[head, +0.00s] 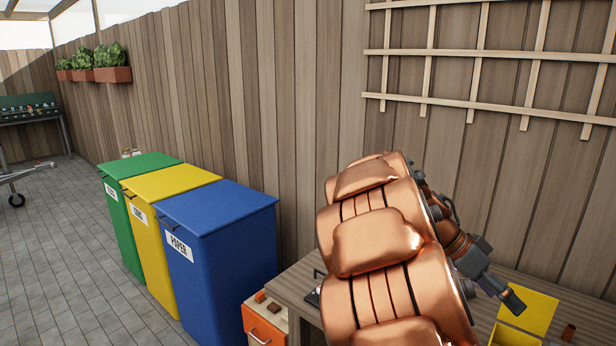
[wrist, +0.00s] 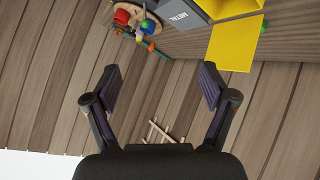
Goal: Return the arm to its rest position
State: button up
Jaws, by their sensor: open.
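My gripper (wrist: 161,88) is open in the wrist view, its two dark fingers wide apart with nothing between them. In the head view my copper arm is raised in front of the fence, and my gripper (head: 507,293) is at its far end, above the workbench (head: 292,290). The arm hides much of the bench. In the wrist view, which is turned over, the bench (wrist: 200,42) lies along the top, apart from the fingers.
A yellow open box (head: 535,310) is on the bench close to my gripper. The wrist view also shows a grey box (wrist: 185,13) and a round wooden tray (wrist: 113,22) with coloured items. Green, yellow and blue bins (head: 222,240) stand left. A trellis (head: 480,55) hangs on the fence.

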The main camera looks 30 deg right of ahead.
jog(key=s+a+f+n+t+y+p, duration=0.1)
jog(key=s+a+n+t+y+p, duration=0.1)
jog(key=a+n, duration=0.5)
jog(key=s+a+f+n+t+y+p, duration=0.1)
jog(key=a+n, duration=0.7)
jog(key=a, duration=0.9)
jog(key=s+a+f+n+t+y+p, duration=0.2)
jog(key=a+n, duration=0.5)
jog(key=a, duration=0.5)
jog(key=shift+s+t+y+p, duration=0.4)
jog(key=shift+t+y, duration=0.2)
